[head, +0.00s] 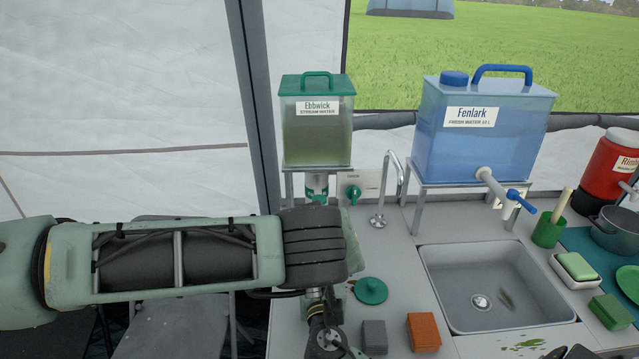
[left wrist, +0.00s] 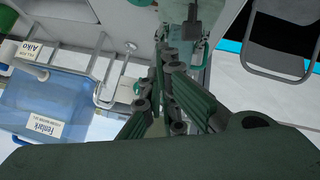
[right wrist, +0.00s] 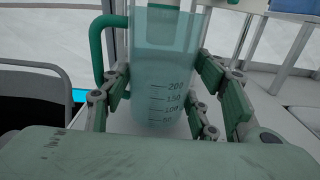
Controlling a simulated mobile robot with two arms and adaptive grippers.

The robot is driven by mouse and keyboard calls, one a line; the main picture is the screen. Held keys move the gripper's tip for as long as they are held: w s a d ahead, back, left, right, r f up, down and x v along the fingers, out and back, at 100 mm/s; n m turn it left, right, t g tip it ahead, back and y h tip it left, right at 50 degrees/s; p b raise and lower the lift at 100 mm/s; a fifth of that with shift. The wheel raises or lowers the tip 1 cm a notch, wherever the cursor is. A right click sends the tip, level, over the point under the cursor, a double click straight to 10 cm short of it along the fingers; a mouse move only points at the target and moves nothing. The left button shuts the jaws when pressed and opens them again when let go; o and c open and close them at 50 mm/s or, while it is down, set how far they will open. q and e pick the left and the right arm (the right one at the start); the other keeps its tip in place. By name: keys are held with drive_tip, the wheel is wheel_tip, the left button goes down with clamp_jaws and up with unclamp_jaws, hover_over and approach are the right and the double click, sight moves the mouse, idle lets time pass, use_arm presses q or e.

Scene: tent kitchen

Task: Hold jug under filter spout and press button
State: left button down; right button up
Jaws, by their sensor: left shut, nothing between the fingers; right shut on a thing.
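The clear jug (right wrist: 168,65), with a measuring scale and a green handle (right wrist: 97,50), stands upright in the right wrist view. My right gripper (right wrist: 160,98) is shut around its sides. The jug looks bluish inside; its water level is hard to tell. My left gripper (left wrist: 168,65) is shut and empty. In the head view my left forearm hides the gripper, most of the jug and the area below the spout.
The blue Fenlark tank (head: 482,135) with its tap stands at right, behind the sink (head: 490,285). A thin metal faucet (head: 379,215) rises between the tanks. A green lid (head: 371,290), a grey block (head: 374,336) and an orange block (head: 423,331) lie on the counter.

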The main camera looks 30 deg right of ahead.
use_arm(q)
drive_tip(key=w+r+t+h, duration=0.1)
drive_tip(key=w+r+t, duration=0.2)
drive_tip(key=r, duration=0.2)
drive_tip(key=w+d+r+m+t+h, duration=0.1)
drive_tip(key=w+r+t, duration=0.1)
drive_tip(key=r, duration=0.3)
drive_tip(key=shift+w+m+t, duration=0.3)
drive_tip(key=shift+w+t, duration=0.1)
drive_tip(key=shift+t, duration=0.2)
drive_tip(key=shift+d, duration=0.15)
drive_tip(key=w+d+f, duration=0.5)
drive_tip(key=w+f, duration=0.1)
drive_tip(key=w, duration=0.2)
drive_tip(key=shift+d+f, duration=0.2)
